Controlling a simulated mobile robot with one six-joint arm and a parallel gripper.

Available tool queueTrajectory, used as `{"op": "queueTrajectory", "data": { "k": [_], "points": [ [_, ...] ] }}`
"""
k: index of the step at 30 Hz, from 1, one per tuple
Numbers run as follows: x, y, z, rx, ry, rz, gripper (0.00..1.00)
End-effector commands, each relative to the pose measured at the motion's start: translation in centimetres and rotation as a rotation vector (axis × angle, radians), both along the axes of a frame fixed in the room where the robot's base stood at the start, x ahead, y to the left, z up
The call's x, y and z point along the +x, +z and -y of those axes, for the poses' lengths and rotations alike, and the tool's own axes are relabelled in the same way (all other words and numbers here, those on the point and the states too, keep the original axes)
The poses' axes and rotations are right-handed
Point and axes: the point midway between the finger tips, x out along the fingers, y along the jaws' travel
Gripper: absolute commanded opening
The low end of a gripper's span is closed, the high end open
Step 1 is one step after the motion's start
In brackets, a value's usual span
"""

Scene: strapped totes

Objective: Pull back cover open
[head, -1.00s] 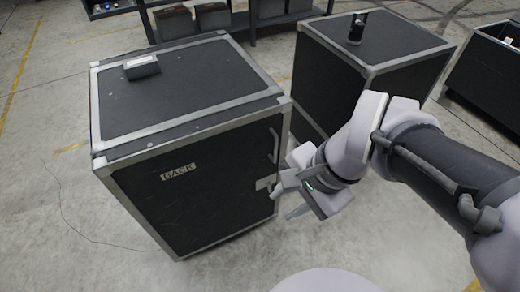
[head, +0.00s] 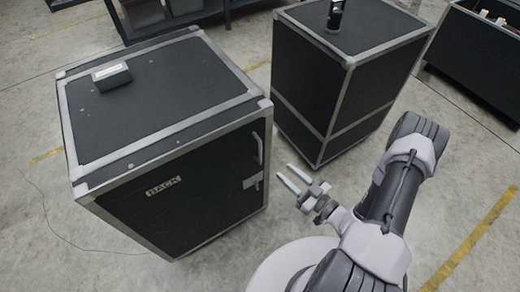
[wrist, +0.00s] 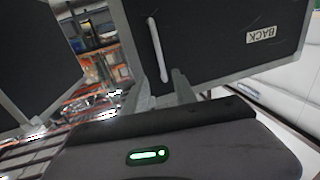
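The black case with metal edges (head: 160,75) stands on the floor at the left in the head view. Its back cover (head: 195,205) faces me, carries a BACK label (head: 163,187) and looks closed. A light bar handle (head: 258,148) and a small plate (head: 252,181) sit near the cover's right edge. My gripper (head: 286,177) is open and empty to the right of the handle, apart from it in the head view. In the wrist view the handle (wrist: 157,50) stands beyond the fingers, and the label (wrist: 261,35) is at the upper right.
A small dark box (head: 112,75) lies on the case. A second black case (head: 345,75) with an upright object on top stands behind my gripper. Shelving stands at the back and an open dark bin (head: 475,55) at the far right. Floor at the lower right is clear.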

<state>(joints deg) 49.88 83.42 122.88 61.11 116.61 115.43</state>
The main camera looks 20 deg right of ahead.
Motion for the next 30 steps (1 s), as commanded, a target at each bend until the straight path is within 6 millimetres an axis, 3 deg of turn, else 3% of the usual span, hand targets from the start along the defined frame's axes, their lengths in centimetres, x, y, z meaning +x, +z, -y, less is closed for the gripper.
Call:
{"op": "queueTrajectory", "data": {
  "k": [6,13,18,26,30],
  "points": [
    [5.8,-0.3,-3.6,-0.005,0.011,0.005,0.33],
    [9.9,-0.2,-5.8,-0.006,0.008,0.006,0.33],
    [11.1,0.0,-6.4,-0.004,0.006,0.003,0.33],
    [11.2,0.1,-6.4,-0.003,0.005,0.003,0.33],
    [11.2,0.0,-6.4,-0.004,0.005,0.003,0.06]
  ]
}}
